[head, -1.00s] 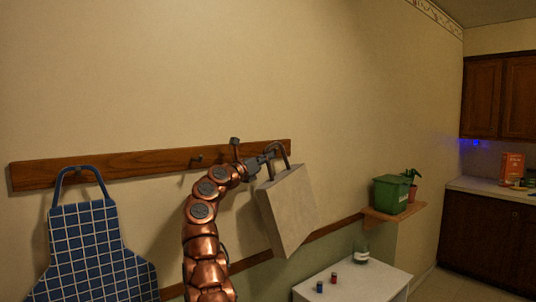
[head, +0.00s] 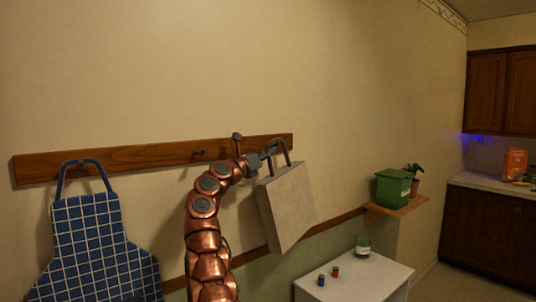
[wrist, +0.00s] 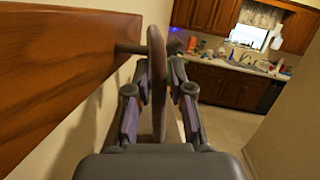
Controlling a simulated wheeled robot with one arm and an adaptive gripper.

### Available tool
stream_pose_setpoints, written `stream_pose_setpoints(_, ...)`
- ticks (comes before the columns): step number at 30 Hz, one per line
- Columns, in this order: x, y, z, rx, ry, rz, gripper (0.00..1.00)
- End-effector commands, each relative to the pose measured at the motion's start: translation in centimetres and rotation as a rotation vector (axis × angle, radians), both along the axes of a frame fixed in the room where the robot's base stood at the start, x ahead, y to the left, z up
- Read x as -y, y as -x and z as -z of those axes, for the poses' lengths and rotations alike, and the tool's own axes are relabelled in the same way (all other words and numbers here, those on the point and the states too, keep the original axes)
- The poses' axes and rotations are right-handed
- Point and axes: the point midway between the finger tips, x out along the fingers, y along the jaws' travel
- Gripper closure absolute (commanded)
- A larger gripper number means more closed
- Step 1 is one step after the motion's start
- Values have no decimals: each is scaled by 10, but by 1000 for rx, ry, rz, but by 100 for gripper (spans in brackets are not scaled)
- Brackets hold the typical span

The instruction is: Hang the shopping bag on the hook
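The shopping bag (head: 287,205) is a pale, boxy bag with a dark brown loop handle, hanging tilted below my gripper. My gripper (head: 266,157) is by the right end of the wooden rail. In the wrist view, my gripper's fingers (wrist: 159,72) close on both sides of the bag handle (wrist: 158,95), which is seen edge-on. A dark hook (wrist: 131,48) sticks out from the rail, and its end shows on the handle's far right side. The handle crosses in front of the hook's middle; I cannot tell whether it goes around it.
The wooden rail (head: 130,158) has another hook (head: 198,154), free, and a blue checked apron (head: 92,240) at left. Below right stand a white cabinet (head: 365,278) with a glass jar (head: 362,246) and small items, and a shelf (head: 398,208) with a green bin (head: 392,188).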

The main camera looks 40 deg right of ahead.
Motion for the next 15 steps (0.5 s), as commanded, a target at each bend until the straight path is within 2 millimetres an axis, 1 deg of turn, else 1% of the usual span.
stream_pose_setpoints(1, 0, 0, 0, 0, 0, 0, 71)
stream_pose_setpoints(5, 0, 0, 0, 0, 0, 0, 57)
stream_pose_setpoints(6, 0, 0, 0, 0, -1, 0, 56)
stream_pose_setpoints(15, -1, 0, 1, 0, -1, -1, 56)
